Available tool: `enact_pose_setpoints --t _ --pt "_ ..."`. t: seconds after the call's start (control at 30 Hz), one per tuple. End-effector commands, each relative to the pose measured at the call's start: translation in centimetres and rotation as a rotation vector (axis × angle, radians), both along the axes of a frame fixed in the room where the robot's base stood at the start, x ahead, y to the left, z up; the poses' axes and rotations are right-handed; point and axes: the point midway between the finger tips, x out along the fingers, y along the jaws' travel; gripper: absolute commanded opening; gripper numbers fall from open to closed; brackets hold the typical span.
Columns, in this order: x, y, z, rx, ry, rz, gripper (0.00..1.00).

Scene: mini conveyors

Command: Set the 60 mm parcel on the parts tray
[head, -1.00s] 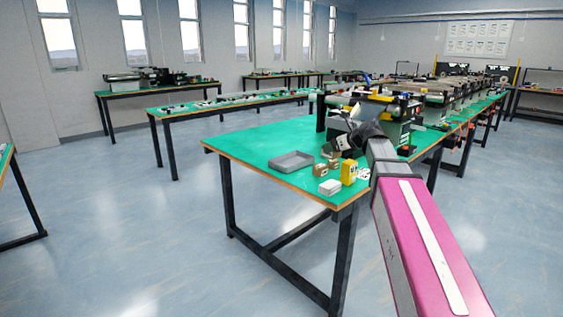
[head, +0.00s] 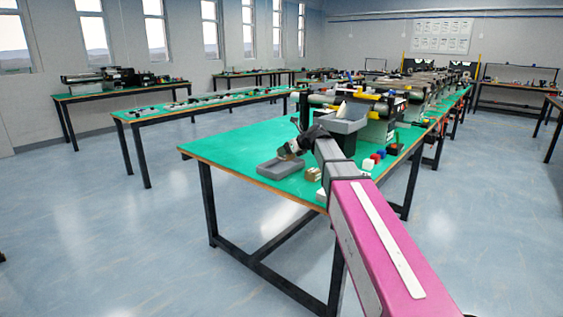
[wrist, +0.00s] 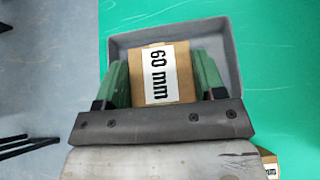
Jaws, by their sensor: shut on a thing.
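The 60 mm parcel (wrist: 158,75) is a brown box with a white label reading "60 mm". My gripper (wrist: 160,82) is shut on it, with a green finger on each side. The grey parts tray (wrist: 226,42) shows behind and around the parcel in the wrist view; the parcel lies within its outline. I cannot tell whether the parcel touches the tray floor. In the head view the tray (head: 268,170) lies near the table's front edge, and my gripper (head: 290,154) is over its far part, with the parcel mostly hidden.
Another brown box (head: 312,174) stands right of the tray; part of a labelled box (wrist: 268,164) shows at the wrist view's lower right. A grey bin (head: 345,122) and conveyors stand farther back. The green table (head: 225,150) is clear left of the tray.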

Motion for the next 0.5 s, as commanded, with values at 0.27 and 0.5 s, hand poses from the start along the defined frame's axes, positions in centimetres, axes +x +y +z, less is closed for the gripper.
enact_pose_setpoints --t 0.27,0.5 --pt "2.4 2.2 -1.9 -0.001 -0.001 0.001 0.38" --pt "2.4 2.3 -3.6 -0.001 0.001 0.000 0.38"
